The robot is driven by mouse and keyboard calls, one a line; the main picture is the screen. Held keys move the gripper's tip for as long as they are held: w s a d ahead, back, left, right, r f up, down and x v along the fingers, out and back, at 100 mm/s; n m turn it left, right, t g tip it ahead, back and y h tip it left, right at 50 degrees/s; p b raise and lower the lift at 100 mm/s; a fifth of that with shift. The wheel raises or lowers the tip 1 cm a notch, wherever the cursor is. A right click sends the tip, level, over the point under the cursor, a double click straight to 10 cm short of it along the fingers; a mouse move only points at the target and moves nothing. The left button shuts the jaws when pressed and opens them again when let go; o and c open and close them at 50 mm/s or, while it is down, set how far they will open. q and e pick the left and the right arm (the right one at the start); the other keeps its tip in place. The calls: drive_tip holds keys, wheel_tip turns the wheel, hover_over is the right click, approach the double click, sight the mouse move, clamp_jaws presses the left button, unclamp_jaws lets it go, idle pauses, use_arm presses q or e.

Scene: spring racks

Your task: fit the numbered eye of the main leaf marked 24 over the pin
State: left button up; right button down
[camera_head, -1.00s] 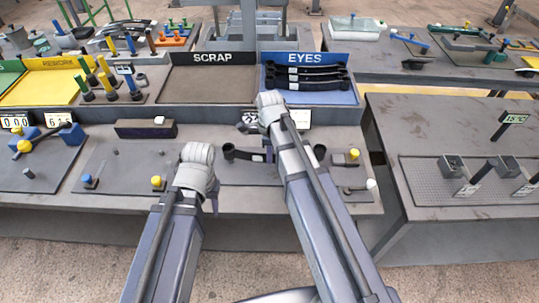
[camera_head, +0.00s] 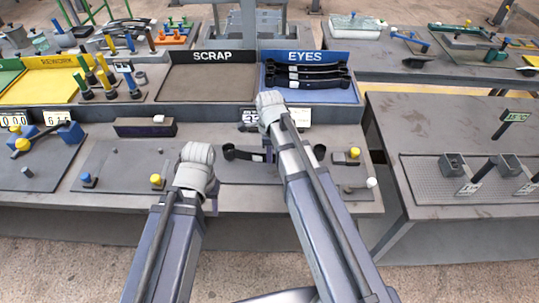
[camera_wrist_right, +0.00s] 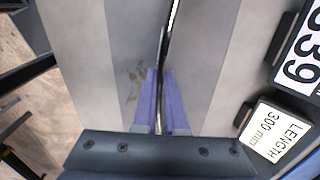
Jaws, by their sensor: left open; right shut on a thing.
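A dark leaf lies across the middle of the work plate in the head view. Its left eye (camera_head: 229,152) shows, and a dark round eye-like end (camera_head: 320,152) shows right of my right arm; the middle is hidden by that arm. My right gripper's purple fingers (camera_wrist_right: 162,105) are shut on a thin dark strip, seen nearly edge-on, in the right wrist view. I cannot read a 24 on it. My left gripper (camera_head: 214,203) is mostly hidden behind its own arm, near the plate's front edge. I cannot tell which of the small pegs is the pin.
The work plate (camera_head: 125,175) carries a blue knob (camera_head: 87,179) and yellow knobs (camera_head: 156,180). Behind stand the SCRAP tray (camera_head: 212,98) and the blue EYES tray (camera_head: 345,97) with several dark leaves. A LENGTH 300 mm label (camera_wrist_right: 274,132) sits beside a number display (camera_wrist_right: 300,55).

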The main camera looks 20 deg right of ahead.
drive_tip(key=shift+f+b, duration=1)
idle(1.8)
drive_tip(key=shift+a, duration=0.2)
idle(1.0)
drive_tip(key=shift+c, duration=2.1)
unclamp_jaws()
drive_tip(key=shift+r, duration=0.15)
wheel_tip(320, 180, up, 8)
drive_tip(key=p, duration=0.8)
